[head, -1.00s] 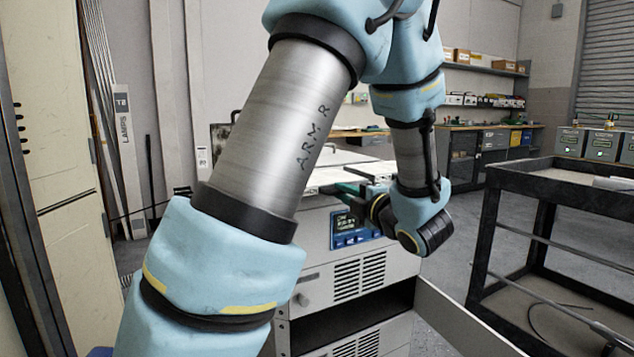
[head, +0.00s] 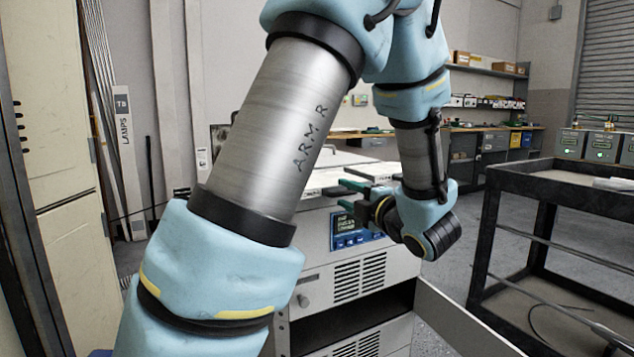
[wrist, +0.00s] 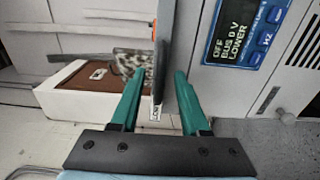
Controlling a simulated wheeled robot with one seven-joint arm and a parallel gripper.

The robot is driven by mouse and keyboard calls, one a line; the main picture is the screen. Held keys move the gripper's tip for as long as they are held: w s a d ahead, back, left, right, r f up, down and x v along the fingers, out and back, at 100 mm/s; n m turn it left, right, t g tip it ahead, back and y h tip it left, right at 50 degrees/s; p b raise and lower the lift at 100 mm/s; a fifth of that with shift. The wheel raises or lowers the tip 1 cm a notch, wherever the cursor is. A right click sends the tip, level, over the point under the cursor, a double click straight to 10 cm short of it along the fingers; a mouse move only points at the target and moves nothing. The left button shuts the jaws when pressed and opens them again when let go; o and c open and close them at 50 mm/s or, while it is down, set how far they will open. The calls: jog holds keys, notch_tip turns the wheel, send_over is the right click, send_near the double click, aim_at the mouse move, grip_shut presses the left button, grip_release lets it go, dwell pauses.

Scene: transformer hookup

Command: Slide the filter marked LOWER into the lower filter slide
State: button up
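My gripper (head: 347,197) is beside the front of the light grey cabinet, near its top edge. In the wrist view its two green fingers (wrist: 159,75) stand apart. A thin dark-edged plate (wrist: 161,60) with a small white label and an orange spot shows between and beyond them; I cannot tell whether they touch it. A white-framed block with a brown face (wrist: 75,93) and a small label lies left of the fingers. I cannot read LOWER on either piece. The cabinet's blue display panel (wrist: 238,32) reads OFF, BUS 0 V, LOWER. The lower filter slide cannot be made out.
The grey cabinet (head: 370,270) has vents and a dark open bay below, with a pale panel (head: 460,318) swung out to the right. A black cart (head: 560,185) stands at right. A beige locker (head: 50,150) stands at left. Some floor is clear between cabinet and cart.

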jog(key=shift+o, duration=0.5)
jog(key=b+v, duration=0.1)
jog(key=v, duration=0.6)
dwell(0.5)
